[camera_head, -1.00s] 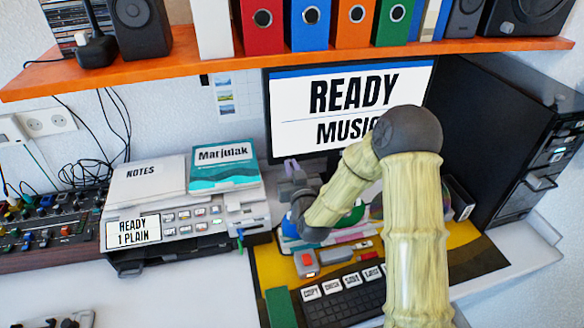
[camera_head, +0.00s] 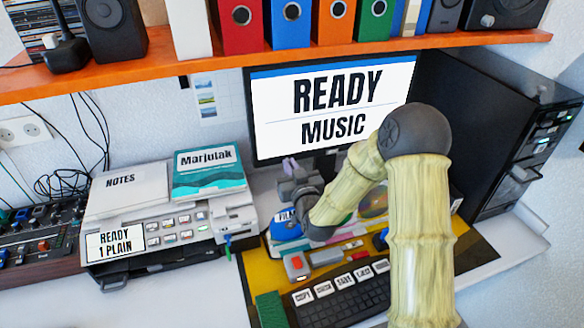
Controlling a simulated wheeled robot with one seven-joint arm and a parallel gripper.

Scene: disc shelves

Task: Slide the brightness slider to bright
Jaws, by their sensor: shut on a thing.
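My gripper (camera_head: 289,178) is in front of the lower left part of the monitor (camera_head: 330,108), above the back of the desk. It is small in view and partly hidden by my own wrist. A small pale purple piece (camera_head: 290,164) shows at its tip; I cannot make out whether this is what the jaws hold. I cannot pick out a brightness slider. The monitor reads "READY MUSIC". My arm covers part of the desk below the monitor.
A printer-like machine (camera_head: 190,232) bearing books stands at the left. A keyboard (camera_head: 345,300) lies on the yellow mat (camera_head: 258,268) in front. A black tower (camera_head: 490,140) stands at the right. An orange shelf (camera_head: 130,73) with binders spans above.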

